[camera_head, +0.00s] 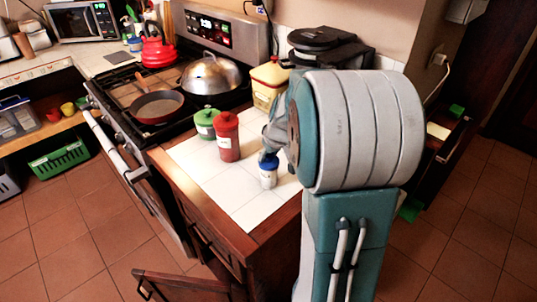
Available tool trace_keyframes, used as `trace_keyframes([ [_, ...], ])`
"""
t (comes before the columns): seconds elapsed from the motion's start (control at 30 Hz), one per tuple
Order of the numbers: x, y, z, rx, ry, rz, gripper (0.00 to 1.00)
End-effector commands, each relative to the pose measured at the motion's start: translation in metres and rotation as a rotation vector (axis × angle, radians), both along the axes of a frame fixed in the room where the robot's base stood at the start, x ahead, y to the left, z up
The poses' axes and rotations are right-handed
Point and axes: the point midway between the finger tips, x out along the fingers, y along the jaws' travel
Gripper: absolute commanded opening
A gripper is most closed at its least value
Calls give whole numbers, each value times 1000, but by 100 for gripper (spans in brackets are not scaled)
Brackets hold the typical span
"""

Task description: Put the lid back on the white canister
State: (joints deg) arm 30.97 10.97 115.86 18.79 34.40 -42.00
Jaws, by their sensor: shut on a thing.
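The white canister (268,179) stands upright on the white tiled counter, near its front right part. A blue lid (268,162) is at the canister's top; I cannot tell whether it is fully seated. My gripper (268,153) reaches down from the right and is shut on the blue lid. My large arm links hide most of the gripper and the counter to the right.
A red canister (227,140) and a green canister (206,126) stand close on the left, with a yellow canister (268,85) behind. The stove (165,125) holds a pan and a domed lid. The tiled counter (225,185) is clear at the front left.

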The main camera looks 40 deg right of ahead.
Motion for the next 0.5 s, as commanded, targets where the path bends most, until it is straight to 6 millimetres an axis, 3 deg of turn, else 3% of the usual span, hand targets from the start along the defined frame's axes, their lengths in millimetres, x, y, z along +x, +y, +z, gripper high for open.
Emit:
trace_keyframes([
  [0.3,0,0,0,0,0,0,9],
  [0.33,0,0,0,0,0,0,55],
  [0.4,0,0,0,0,0,0,82],
  [0.5,0,0,0,0,0,0,82],
])
